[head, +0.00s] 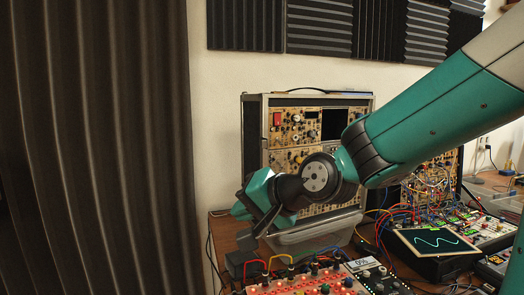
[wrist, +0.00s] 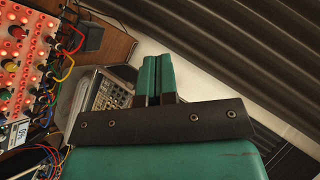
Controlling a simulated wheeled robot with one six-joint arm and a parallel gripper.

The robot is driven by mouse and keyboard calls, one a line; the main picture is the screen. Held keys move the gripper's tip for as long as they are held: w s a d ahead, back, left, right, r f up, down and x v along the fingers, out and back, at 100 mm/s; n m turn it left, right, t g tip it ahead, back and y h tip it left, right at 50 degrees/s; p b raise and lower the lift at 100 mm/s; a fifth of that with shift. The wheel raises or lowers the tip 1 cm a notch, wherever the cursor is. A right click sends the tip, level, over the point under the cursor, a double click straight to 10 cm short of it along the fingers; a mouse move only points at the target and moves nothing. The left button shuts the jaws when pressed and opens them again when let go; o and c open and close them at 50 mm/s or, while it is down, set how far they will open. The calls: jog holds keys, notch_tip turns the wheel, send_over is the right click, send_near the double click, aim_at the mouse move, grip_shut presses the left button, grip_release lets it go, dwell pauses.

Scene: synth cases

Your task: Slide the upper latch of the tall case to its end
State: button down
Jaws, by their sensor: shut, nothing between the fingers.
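The tall case (head: 252,125) stands at the back of the bench against the wall, with a dark side, a metal frame and panels of knobs and sockets on its front. It shows partly in the wrist view (wrist: 108,93), behind my gripper. I cannot make out the upper latch in either view. My gripper (head: 242,212) is in front of the case's lower left part, pointing left. Its two teal fingers (wrist: 153,76) are together with nothing between them. My arm and wrist hide the lower middle and right of the case front.
A red-lit panel with knobs (head: 290,285) and a small display (head: 362,263) lie at the front of the bench. A screen with a wave trace (head: 435,242) and many cables fill the right. A dark curtain (head: 95,150) hangs at the left.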

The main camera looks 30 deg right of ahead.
jog(key=w+d+r+m+t+h, duration=0.2)
jog(key=d+m, duration=0.2)
jog(key=d, duration=0.1)
jog(key=w+d+r+m+t+h, duration=0.2)
jog(key=d+m+t, duration=0.1)
jog(key=d, duration=0.2)
jog(key=m+t+h+p, duration=0.2)
jog(key=m+h+p, duration=0.15)
jog(key=p, duration=0.35)
send_near(264, 145)
jog(key=shift+m+y, duration=0.25)
jog(key=shift+m, duration=0.1)
jog(key=w+p, duration=0.2)
jog(key=p, duration=0.1)
jog(key=w+p, duration=0.2)
jog(key=p, duration=0.1)
jog(key=w+d+r+p, duration=0.1)
jog(key=w+p, duration=0.1)
jog(key=p, duration=0.1)
jog(key=shift+w, duration=0.15)
jog(key=shift+w+d+f+p, duration=0.1)
jog(key=shift+w+f+p, duration=0.2)
jog(key=shift+w, duration=0.3)
jog(key=shift+d, duration=0.1)
